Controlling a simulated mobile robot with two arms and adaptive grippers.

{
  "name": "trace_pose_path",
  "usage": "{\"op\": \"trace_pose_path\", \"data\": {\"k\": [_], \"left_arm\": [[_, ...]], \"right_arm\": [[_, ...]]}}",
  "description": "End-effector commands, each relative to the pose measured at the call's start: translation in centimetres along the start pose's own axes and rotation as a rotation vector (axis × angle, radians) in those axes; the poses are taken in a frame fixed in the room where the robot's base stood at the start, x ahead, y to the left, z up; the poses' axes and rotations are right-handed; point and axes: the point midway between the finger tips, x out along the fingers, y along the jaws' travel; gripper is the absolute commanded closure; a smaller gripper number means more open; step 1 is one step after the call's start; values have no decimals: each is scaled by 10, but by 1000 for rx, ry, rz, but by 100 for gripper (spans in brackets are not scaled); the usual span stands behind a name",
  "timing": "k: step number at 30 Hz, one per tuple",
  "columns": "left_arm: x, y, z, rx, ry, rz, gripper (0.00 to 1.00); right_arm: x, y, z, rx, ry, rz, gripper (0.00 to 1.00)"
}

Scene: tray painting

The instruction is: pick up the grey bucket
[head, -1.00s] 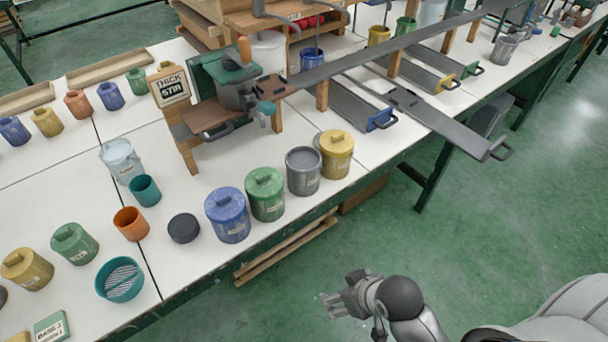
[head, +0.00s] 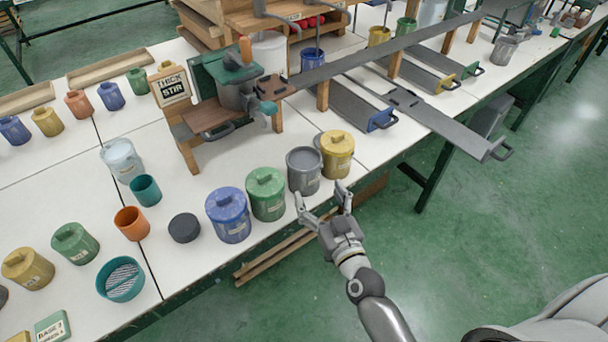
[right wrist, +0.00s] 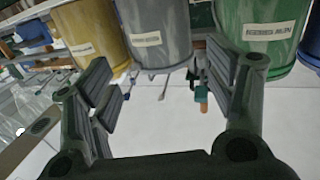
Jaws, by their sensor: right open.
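The grey bucket (head: 304,172) stands upright and open-topped near the table's front edge, between a green lidded bucket (head: 267,196) and a yellow lidded bucket (head: 338,156). My right gripper (head: 322,197) is open and empty, just in front of the grey bucket at the table edge, its fingers pointing toward it. In the right wrist view, which looks upside down, the labelled grey bucket (right wrist: 155,38) shows beyond and between the spread fingers, apart from them. My left gripper is not in view.
A blue lidded bucket (head: 228,215) and a dark round lid (head: 184,228) lie further left along the front edge. A stirring stand (head: 222,92) is behind. Another grey bucket (head: 503,48) stands far right.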

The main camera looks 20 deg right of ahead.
Motion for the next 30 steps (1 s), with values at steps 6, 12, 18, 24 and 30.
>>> {"op": "trace_pose_path", "data": {"k": [6,12,18,24,30], "left_arm": [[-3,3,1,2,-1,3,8],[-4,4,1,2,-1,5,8],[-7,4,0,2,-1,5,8],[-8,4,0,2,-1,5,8],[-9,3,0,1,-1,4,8]], "right_arm": [[31,2,-3,2,8,8,24],[51,2,-2,0,6,6,24],[66,1,-4,1,6,5,24],[94,0,-5,1,6,5,24],[106,0,-4,2,4,5,24]]}}
